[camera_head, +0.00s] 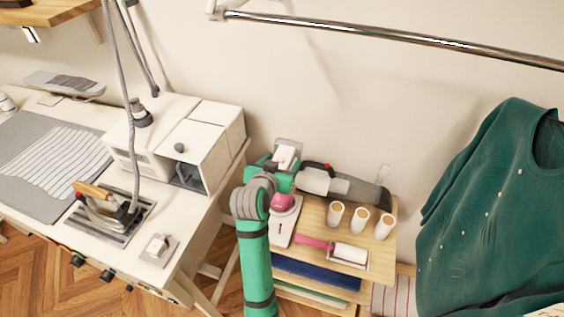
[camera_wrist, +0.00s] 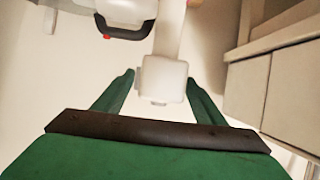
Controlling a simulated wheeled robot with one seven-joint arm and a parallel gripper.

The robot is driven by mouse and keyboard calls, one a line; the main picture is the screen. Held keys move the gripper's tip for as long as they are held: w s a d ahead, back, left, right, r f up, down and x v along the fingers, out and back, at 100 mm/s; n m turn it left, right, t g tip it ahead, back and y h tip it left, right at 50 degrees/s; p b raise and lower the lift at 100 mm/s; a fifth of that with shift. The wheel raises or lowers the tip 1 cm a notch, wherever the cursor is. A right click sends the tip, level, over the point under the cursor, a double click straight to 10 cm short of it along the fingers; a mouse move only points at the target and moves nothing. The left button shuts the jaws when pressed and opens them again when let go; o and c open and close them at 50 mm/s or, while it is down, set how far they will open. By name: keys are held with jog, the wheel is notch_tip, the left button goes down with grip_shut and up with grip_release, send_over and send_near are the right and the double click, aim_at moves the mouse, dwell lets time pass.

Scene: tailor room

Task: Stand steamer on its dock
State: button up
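The steamer, white at the top (camera_head: 286,154) with a pink lower part (camera_head: 283,201), is upright at the left end of the small wooden shelf. My gripper (camera_head: 283,172) is at its upper part. In the wrist view, the white part of the steamer (camera_wrist: 163,80) fills nearly all the space between my two green fingers (camera_wrist: 162,76), and the gripper looks shut on it. The white dock (camera_head: 283,228) is on the shelf right below the pink part. My arm partly hides the dock, and I cannot tell whether the steamer touches it.
A grey handheld vacuum (camera_head: 345,186) lies close on the right, also in the wrist view (camera_wrist: 122,14). Several thread cones (camera_head: 360,220) and a lint roller (camera_head: 335,248) share the wooden shelf (camera_head: 318,207). A white table with an iron (camera_head: 108,212) stands left. A green garment (camera_head: 495,215) hangs right.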

jog(key=v, duration=1.2)
jog(key=s+d+f+n+t+y, duration=0.1)
jog(key=s+f+n+y, duration=0.1)
jog(key=s+f, duration=0.55)
jog(key=s+d+f+n+y, duration=0.1)
jog(key=s+f+n, duration=0.2)
jog(key=s+f, duration=0.45)
jog(key=s+d+m+t+y, duration=0.1)
jog(key=s+t, duration=0.1)
jog(key=s, duration=2)
jog(key=shift+s, duration=0.4)
jog(key=shift+r, duration=0.1)
